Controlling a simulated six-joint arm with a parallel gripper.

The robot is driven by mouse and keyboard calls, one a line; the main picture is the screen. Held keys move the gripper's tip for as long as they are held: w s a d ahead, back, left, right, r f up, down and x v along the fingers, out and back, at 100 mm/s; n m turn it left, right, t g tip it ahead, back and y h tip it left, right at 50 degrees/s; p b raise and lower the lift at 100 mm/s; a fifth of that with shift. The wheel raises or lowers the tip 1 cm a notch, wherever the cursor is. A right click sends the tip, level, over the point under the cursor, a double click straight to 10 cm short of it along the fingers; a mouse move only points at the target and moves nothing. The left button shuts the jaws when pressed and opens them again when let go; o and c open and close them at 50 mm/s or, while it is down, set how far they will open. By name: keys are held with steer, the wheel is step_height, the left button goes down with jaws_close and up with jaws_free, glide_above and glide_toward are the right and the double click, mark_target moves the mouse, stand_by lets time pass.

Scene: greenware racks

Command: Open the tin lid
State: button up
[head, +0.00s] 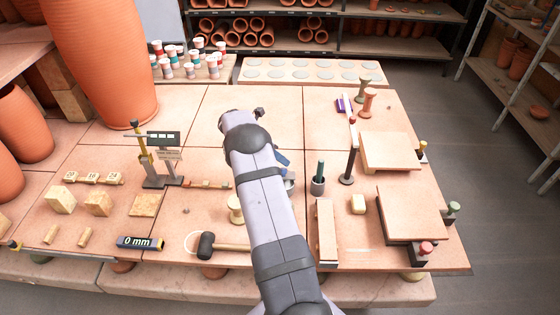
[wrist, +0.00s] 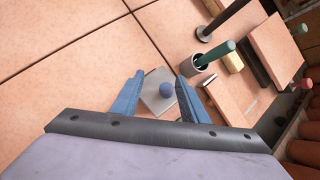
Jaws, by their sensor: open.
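I cannot tell how far above the lid the fingertips are. The lid appears to lie on the tin.
A dark cup with a green-handled tool (head: 318,184) stands close to the right of the tin. A dark post (head: 350,155) stands behind it. Tiles behind my gripper are clear.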

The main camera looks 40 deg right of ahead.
steer(key=shift+b+v, duration=0.55)
steer(key=shift+v, duration=1.9)
